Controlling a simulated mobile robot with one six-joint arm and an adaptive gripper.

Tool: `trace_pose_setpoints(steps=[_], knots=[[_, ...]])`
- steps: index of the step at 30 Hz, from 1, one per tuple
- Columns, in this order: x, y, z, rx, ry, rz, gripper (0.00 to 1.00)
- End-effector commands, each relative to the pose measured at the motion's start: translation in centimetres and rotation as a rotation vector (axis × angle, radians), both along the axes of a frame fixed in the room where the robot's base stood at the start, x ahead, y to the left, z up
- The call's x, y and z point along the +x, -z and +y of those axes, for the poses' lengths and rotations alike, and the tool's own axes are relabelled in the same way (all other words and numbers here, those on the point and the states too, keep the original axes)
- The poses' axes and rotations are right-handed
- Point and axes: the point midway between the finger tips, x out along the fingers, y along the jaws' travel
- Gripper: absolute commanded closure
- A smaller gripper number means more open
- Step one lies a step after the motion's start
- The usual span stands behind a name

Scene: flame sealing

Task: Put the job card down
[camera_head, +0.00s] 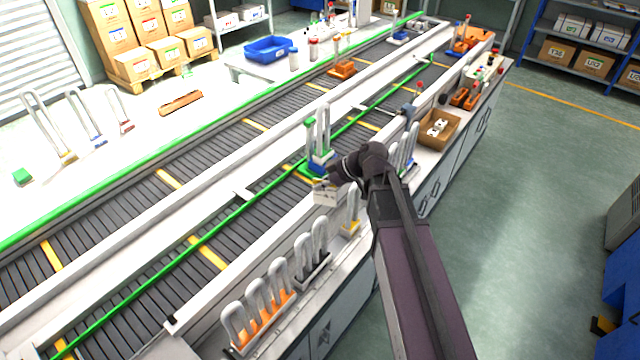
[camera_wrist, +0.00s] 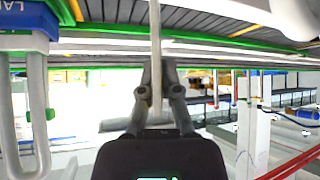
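A small pale card (camera_head: 325,195), which I take to be the job card, is at the tip of my gripper (camera_head: 335,178), over the near edge of the conveyor. In the wrist view the card shows edge-on as a thin pale strip (camera_wrist: 155,45) between the two fingers of my gripper (camera_wrist: 157,88). The fingers are closed on it. Its printed face is hard to read. Whether its lower edge touches anything is not clear.
A blue and green carrier with upright glass tubes (camera_head: 318,160) stands on the conveyor just behind the card; its blue block (camera_wrist: 28,42) shows inverted in the wrist view. Racks of U-shaped tubes (camera_head: 262,315) line the near bench. A cardboard tray (camera_head: 455,131) stands farther right.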

Motion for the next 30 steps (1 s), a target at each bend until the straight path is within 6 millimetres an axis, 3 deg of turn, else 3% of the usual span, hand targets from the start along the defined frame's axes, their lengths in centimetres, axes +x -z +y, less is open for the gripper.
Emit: trace_pose_setpoints(steps=[8,14,30], knots=[[0.0,-0.4,-0.4,0.0,0.007,0.0,1.0],[-0.2,-2.1,-2.1,0.0,0.04,0.0,1.0],[-1.6,-10.0,-11.4,-0.001,0.222,0.0,1.0]])
